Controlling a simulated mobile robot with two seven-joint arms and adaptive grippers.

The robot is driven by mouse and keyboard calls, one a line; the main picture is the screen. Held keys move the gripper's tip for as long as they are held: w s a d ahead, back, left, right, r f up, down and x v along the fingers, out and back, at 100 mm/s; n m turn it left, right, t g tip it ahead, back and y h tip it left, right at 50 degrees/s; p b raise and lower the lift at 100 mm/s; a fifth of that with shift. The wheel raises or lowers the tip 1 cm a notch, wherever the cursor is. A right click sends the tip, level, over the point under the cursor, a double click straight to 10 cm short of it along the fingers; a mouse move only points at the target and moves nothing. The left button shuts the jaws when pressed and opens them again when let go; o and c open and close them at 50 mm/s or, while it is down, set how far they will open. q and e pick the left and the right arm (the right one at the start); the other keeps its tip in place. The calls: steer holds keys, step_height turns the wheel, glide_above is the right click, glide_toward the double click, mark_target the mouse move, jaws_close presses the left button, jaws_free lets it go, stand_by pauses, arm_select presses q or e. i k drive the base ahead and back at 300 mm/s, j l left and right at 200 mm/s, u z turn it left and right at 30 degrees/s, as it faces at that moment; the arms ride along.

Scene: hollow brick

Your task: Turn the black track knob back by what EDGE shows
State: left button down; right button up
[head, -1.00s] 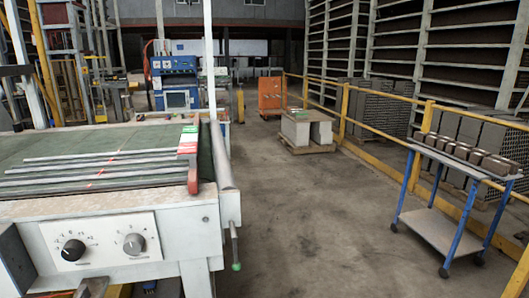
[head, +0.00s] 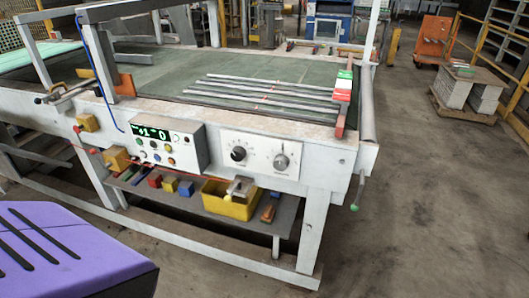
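The black knob (head: 238,153) sits on the left of a white dial panel (head: 260,158) on the front of the machine table. A grey knob (head: 281,161) sits to its right on the same panel. The dial marks and labels are too small to read. Left of the panel, a grey control box (head: 168,147) carries a dark display (head: 152,132) with green characters that I cannot read for sure; no EDGE label is legible. Neither of my grippers is in view, and nothing touches the knobs.
Several grey bars (head: 265,90) lie on the green belt (head: 215,68) beside a red, white and green block (head: 343,88). A yellow bin (head: 231,200) stands on the lower shelf. A handle (head: 357,190) hangs at the table's right corner.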

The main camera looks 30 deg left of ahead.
mark_target(238, 153)
steer(key=u, duration=1.25)
